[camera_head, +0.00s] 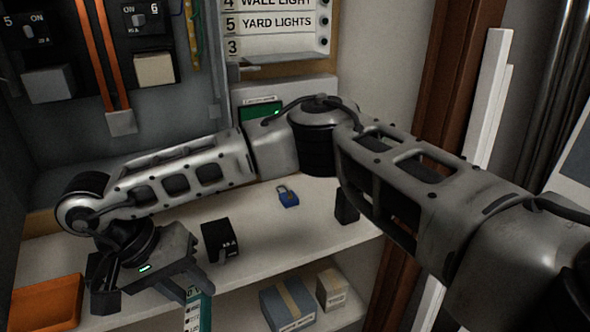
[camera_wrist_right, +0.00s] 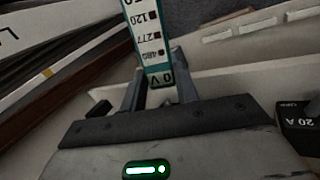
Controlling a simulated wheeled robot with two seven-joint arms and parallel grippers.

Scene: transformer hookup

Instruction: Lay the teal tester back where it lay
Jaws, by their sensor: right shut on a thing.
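The teal tester (camera_head: 197,311) is a strip with a white face; it shows at the bottom of the head view, and its lower part is cut off by the frame edge. My right gripper (camera_head: 190,285) is shut on it, in front of the white shelf. In the right wrist view, the tester (camera_wrist_right: 148,42) stands between the two fingers of my right gripper (camera_wrist_right: 157,82). Its face reads 120, 277, 480 and 0 V, and its far end leaves the top of the frame. My left gripper is not in view.
The white shelf (camera_head: 330,232) holds a black breaker (camera_head: 219,240), a blue padlock (camera_head: 288,198) and an orange bin (camera_head: 47,302). Two boxes (camera_head: 288,304) (camera_head: 331,290) sit on the lower shelf. A breaker panel (camera_head: 70,60) is behind.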

